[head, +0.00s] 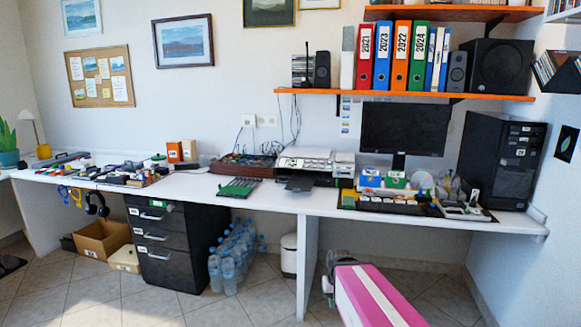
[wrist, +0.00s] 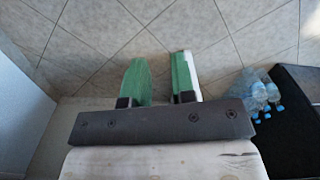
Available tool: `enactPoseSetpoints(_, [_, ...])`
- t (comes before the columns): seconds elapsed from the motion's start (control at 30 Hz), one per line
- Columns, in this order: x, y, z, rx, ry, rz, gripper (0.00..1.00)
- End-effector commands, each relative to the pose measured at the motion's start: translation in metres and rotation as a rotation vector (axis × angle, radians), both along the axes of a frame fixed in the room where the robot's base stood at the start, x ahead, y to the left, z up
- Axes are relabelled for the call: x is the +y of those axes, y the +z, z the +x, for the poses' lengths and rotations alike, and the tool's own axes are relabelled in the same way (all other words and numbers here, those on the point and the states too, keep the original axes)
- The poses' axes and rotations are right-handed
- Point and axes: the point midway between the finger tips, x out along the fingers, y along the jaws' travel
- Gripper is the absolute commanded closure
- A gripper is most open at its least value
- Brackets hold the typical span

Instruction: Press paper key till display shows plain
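A printer (head: 305,164) with a white top and a dark lower body stands on the long white desk in the head view, left of the monitor. Its paper key and its display are too small to make out. My gripper (wrist: 162,62) shows in the wrist view with two green fingers apart and nothing between them. It is over the tiled floor, away from the printer. The printer does not show in the wrist view.
The white desk (head: 260,200) runs along the wall, with a dark drawer unit (head: 165,240) and several water bottles (head: 228,265) below. A monitor (head: 405,128) and a black computer tower (head: 502,160) stand right of the printer. An orange shelf (head: 420,95) hangs above.

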Motion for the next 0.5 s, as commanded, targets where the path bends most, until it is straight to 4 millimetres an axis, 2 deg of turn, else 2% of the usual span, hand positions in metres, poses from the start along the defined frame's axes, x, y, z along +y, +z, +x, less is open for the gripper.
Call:
enactPoseSetpoints(0.03, [0.0,0.0,0.0,0.0,0.0,0.0,0.93])
enactPoseSetpoints(0.07, [0.0,0.0,0.0,0.0,0.0,0.0,1.0])
enactPoseSetpoints(0.5, [0.0,0.0,0.0,0.0,0.0,0.0,1.0])
